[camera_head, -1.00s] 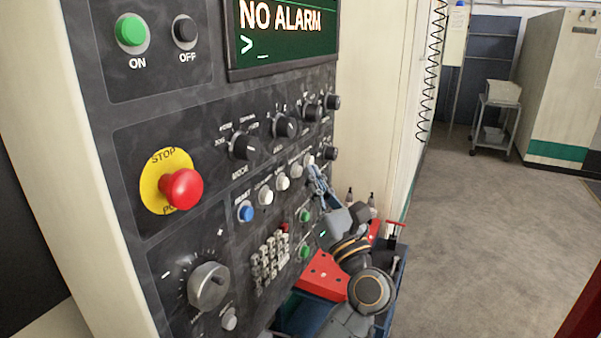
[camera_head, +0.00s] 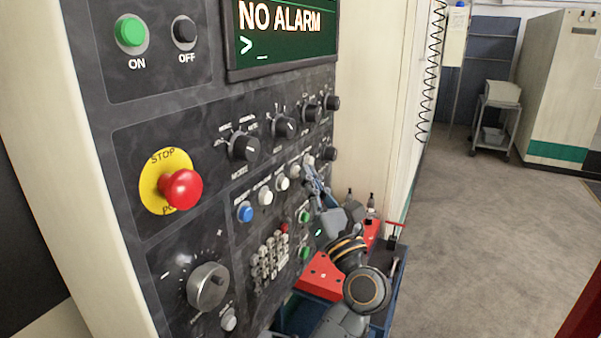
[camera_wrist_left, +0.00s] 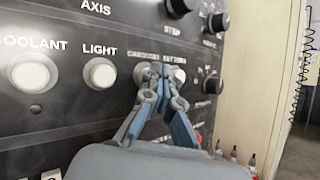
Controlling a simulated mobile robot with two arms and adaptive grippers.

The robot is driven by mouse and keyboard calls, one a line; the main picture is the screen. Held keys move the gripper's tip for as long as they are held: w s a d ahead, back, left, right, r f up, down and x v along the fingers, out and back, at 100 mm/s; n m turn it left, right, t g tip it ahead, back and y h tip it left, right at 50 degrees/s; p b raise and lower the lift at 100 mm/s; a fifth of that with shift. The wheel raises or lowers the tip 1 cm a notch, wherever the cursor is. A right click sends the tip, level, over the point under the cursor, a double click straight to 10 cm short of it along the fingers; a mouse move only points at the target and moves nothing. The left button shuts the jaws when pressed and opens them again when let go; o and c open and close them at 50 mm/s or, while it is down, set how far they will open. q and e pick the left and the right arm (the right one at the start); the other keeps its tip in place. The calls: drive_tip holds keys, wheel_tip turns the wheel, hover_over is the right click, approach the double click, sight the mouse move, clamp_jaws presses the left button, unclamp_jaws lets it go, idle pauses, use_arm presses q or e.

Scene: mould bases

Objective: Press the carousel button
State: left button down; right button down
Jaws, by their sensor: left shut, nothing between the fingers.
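The carousel button (camera_wrist_left: 142,73) is a round pale button in the left wrist view, under a label that seems to read CAROUSEL. The fingers cover part of it. It also shows in the head view (camera_head: 295,171) in the slanted row of buttons. My left gripper (camera_wrist_left: 156,73) is shut and empty, its tips at the panel over the right part of the button. I cannot tell whether they touch it. In the head view the left gripper (camera_head: 309,168) reaches up to the row from below. My right gripper is not in view.
The light button (camera_wrist_left: 100,74) and coolant button (camera_wrist_left: 33,74) sit to the left. Dark knobs (camera_head: 284,127) lie above. A red emergency stop (camera_head: 181,189) is at the panel's left. Red and blue carts or trays (camera_head: 322,274) stand below.

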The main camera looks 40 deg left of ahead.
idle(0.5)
use_arm(q)
drive_tip(key=shift+w+d+b, duration=0.2)
drive_tip(key=shift+d+b, duration=0.15)
drive_tip(key=shift+d, duration=0.35)
drive_tip(key=shift+w+d+b, duration=0.2)
drive_tip(key=shift+d+b, duration=0.1)
drive_tip(key=shift+d, duration=0.5)
drive_tip(key=shift+w+d+b, duration=0.2)
drive_tip(key=shift+d+b, duration=0.1)
drive_tip(key=shift+d, duration=0.55)
drive_tip(key=shift+w+d+b, duration=0.2)
drive_tip(key=shift+d+b, duration=0.1)
drive_tip(key=shift+d, duration=0.5)
idle(0.7)
